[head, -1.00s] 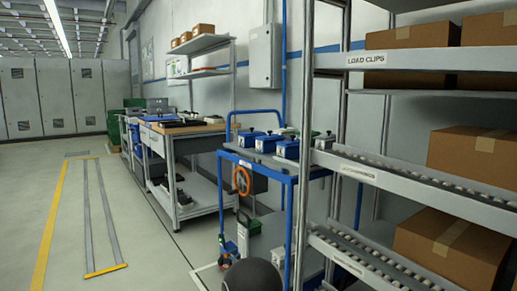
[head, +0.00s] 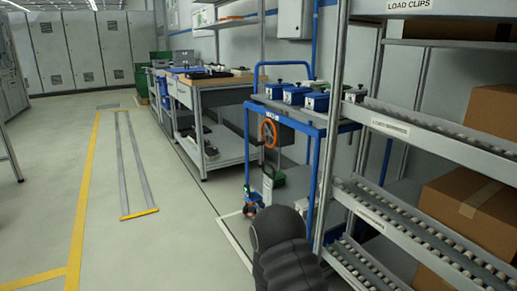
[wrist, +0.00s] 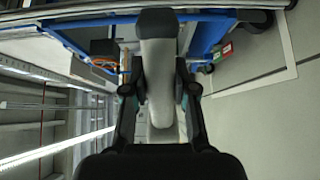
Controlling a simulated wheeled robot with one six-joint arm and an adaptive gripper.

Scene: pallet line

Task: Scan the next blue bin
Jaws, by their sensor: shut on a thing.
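Several blue bins (head: 317,102) with pale fronts and dark knobs on top stand on the upper shelf of a blue-framed cart (head: 310,131) in the head view. In the wrist view my gripper (wrist: 158,92) is shut on a light grey hand-held device with a dark head, which looks like a scanner (wrist: 158,60). The device points away from the wrist, towards the blue frame. Its markings cannot be read. In the head view only a dark part of my arm shows, in front of the cart; the fingers are hidden.
A roller rack (head: 410,127) with cardboard boxes (head: 505,122) stands close on the right. An orange ring (head: 268,133) hangs on the cart's end. A workbench (head: 205,90) stands beyond it. The floor (head: 165,235) on the left is clear, with yellow lines.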

